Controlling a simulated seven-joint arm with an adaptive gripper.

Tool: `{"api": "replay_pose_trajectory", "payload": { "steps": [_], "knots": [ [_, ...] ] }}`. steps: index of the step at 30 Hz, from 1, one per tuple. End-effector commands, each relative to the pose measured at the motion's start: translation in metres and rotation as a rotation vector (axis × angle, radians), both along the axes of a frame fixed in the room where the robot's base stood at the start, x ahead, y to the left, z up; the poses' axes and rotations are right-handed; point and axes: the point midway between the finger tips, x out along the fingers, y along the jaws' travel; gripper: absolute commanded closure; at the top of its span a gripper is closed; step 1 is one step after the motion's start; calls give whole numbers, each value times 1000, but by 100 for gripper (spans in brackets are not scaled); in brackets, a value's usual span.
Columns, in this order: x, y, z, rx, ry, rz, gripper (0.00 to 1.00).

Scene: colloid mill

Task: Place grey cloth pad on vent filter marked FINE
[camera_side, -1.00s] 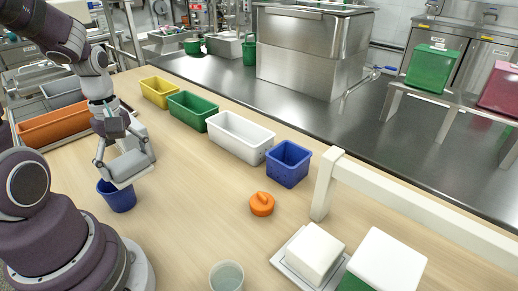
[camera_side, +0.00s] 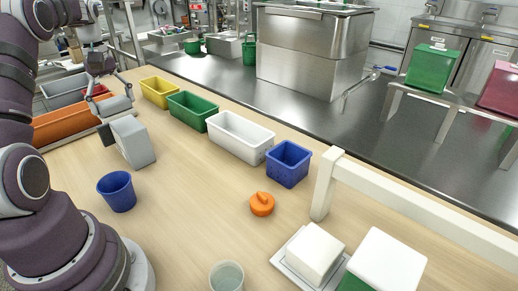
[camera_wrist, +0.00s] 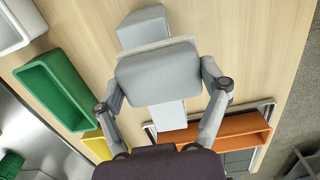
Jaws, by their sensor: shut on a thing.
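My gripper (camera_side: 110,98) is at the upper left in the side view, above the table near the orange bin. It is shut on the grey cloth pad (camera_side: 117,105), a flat rounded slab. In the wrist view the pad (camera_wrist: 158,73) fills the space between the two fingers (camera_wrist: 166,78). A grey block-like housing (camera_side: 135,142) stands on the table just below and beside the pad. Parts of this housing (camera_wrist: 143,25) show past the pad in the wrist view; the pad hides its middle. No FINE marking is readable, so I cannot tell whether the housing is the vent filter.
A blue cup (camera_side: 117,192) stands in front of the housing. Yellow (camera_side: 160,92), green (camera_side: 193,110), white (camera_side: 241,137) and blue (camera_side: 288,163) bins line the table's back edge. An orange bin (camera_side: 65,126) is at left. An orange knob (camera_side: 262,204) lies on the mostly clear middle.

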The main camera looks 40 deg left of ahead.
Motion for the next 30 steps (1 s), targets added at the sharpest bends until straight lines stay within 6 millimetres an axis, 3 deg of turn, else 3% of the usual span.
{"api": "replay_pose_trajectory", "payload": {
  "steps": [2,8,18,19,24,30],
  "knots": [
    [3,4,-1,1,0,-1,55],
    [3,4,-34,0,1,-1,55],
    [3,4,-38,2,-1,-1,55],
    [3,4,-39,3,-1,-1,24],
    [3,4,-38,3,-2,-1,2],
    [3,4,-38,3,-2,0,0]
  ]
}}
